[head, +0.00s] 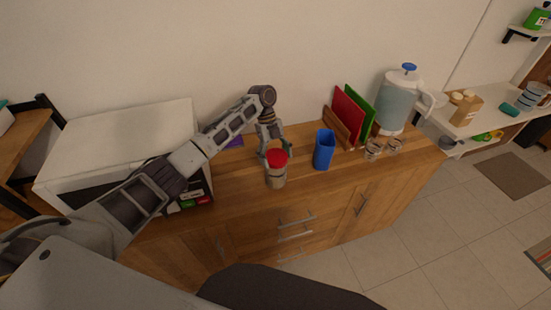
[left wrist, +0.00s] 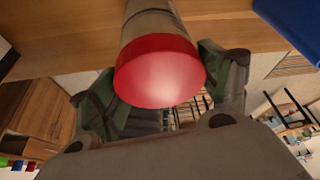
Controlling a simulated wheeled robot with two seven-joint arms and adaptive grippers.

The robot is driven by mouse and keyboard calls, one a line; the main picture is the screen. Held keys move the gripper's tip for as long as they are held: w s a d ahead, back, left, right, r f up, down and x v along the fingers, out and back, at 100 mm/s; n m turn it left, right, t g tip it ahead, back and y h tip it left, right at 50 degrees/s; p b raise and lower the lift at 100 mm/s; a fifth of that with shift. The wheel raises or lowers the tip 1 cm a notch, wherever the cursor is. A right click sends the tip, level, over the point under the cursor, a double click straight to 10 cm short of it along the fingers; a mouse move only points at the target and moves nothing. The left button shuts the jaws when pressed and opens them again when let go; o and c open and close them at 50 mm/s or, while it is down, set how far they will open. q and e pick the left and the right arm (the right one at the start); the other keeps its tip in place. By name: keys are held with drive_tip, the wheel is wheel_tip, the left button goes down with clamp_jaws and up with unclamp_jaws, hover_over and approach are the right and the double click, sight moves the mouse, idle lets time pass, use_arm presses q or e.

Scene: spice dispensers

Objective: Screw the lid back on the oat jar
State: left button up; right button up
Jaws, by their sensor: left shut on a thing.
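The oat jar (head: 276,180) stands upright near the front edge of the wooden cabinet top. It is clear with pale contents. The red lid (head: 277,157) sits on its mouth; I cannot tell how tightly it is screwed. My left gripper (head: 275,152) reaches down from behind, its fingers on either side of the lid and shut on it. In the left wrist view the red lid (left wrist: 160,75) fills the space between the fingertips, with the jar (left wrist: 148,20) beyond it. The finger contacts are partly hidden by the lid. My right gripper is not in view.
A blue container (head: 324,150) stands just right of the jar. Behind it are red and green boards (head: 348,112) in a rack, a water dispenser (head: 398,100) and small glass jars (head: 374,149). A white microwave-like box (head: 120,140) stands at left, under my left arm.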

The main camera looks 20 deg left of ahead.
use_arm(q)
drive_tip(key=shift+f+m+b, duration=0.1)
drive_tip(key=shift+m+b, duration=0.2)
drive_tip(key=shift+m, duration=0.3)
drive_tip(key=shift+m+g+y+b, duration=0.3)
drive_tip(key=shift+m+b, duration=0.05)
drive_tip(key=shift+m, duration=0.25)
drive_tip(key=shift+m, duration=0.5)
drive_tip(key=o, duration=1.2)
drive_tip(key=shift+c, duration=0.2)
